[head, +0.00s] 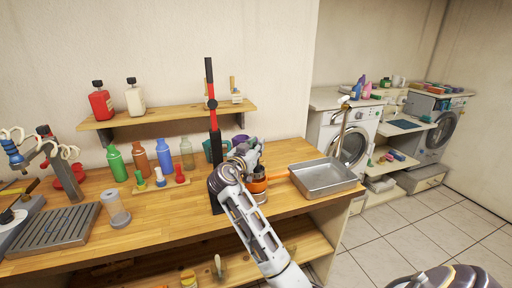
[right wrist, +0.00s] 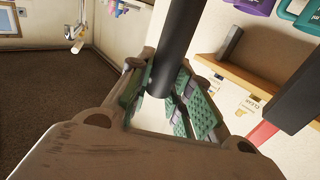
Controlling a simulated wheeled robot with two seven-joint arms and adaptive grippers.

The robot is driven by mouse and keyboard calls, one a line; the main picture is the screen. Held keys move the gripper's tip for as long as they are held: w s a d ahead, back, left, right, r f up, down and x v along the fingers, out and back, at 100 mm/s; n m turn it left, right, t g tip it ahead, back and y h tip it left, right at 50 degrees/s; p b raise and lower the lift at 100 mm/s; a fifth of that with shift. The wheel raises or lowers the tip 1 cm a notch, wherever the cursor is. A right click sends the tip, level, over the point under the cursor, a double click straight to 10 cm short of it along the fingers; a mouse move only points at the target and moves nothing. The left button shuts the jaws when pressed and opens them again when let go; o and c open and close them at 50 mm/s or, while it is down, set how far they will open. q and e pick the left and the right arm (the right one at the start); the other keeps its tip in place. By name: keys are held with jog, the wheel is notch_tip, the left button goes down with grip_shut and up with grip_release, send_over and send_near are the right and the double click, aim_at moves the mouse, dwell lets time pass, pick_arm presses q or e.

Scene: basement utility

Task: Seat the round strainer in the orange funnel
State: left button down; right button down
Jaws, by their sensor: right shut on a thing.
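The orange funnel (head: 258,185) is on the wooden workbench in the head view, partly covered by my right gripper and wrist. My right gripper (head: 246,155) is just above and behind it, beside the black stand. In the right wrist view, the green-padded fingers (right wrist: 168,100) are shut on a dark round handle (right wrist: 178,45), which I take to be the handle of the round strainer. The strainer's bowl cannot be made out in either view, so I cannot tell its height over the funnel. My left gripper is not in view.
A tall black stand with a red lever (head: 213,108) stands close left of my right gripper. A metal tray (head: 325,178) is at the bench's right end. Several bottles (head: 164,158) stand at the left, below a wall shelf (head: 170,116). The bench front is partly clear.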

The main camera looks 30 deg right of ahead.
jog(key=shift+b, duration=0.35)
dwell(0.5)
jog(key=shift+f+b, duration=0.5)
jog(key=shift+w+a+f+b, duration=0.1)
jog(key=shift+a+f+b, duration=0.05)
jog(key=shift+f+b, duration=0.65)
jog(key=shift+d+f, duration=0.15)
jog(key=shift+d, duration=0.1)
jog(key=shift+f+b, duration=0.9)
jog(key=shift+b, duration=0.05)
